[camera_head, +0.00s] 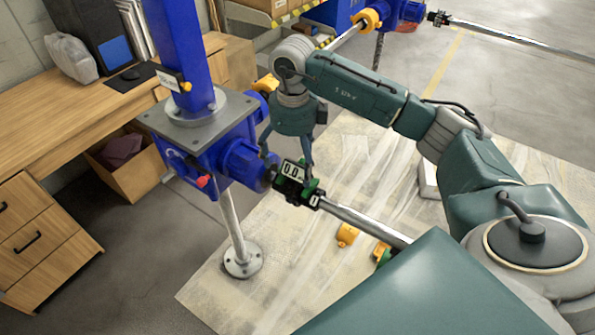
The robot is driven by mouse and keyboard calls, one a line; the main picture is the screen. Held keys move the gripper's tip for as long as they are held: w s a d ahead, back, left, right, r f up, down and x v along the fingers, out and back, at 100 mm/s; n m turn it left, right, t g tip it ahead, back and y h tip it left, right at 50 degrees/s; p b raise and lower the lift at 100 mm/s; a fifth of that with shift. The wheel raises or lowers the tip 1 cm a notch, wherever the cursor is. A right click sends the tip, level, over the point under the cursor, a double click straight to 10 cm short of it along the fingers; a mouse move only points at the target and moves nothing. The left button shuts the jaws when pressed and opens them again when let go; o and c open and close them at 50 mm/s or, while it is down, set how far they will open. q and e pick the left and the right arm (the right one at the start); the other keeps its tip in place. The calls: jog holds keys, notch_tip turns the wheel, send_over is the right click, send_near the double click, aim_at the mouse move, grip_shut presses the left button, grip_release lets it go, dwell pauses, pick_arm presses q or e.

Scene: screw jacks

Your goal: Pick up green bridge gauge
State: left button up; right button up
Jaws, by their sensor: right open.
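The green bridge gauge (290,182) has a dark body, a pale display reading about 0.0, and green ends. It sits on the steel shaft (365,222), beside the blue screw jack (215,145). My right gripper (288,168) points down over the gauge with its fingers spread. One finger is by the gauge's left end near the jack, the other by its upper right side. I cannot tell whether either finger touches it. My left gripper is not in view.
A wooden desk (60,110) with drawers stands at the left. Below the shaft, a translucent sheet (235,300) covers the floor, with yellow parts (347,235) on it. Another shaft (500,35) runs across the back right. The front-left floor is clear.

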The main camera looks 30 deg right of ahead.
aim_at(295, 179)
jog(key=f, duration=0.2)
jog(key=f+p, duration=0.2)
jog(key=f, duration=0.1)
jog(key=shift+s+f, duration=0.25)
jog(key=shift+f, duration=0.3)
jog(key=c, duration=1.8)
jog(key=shift+c, duration=0.4)
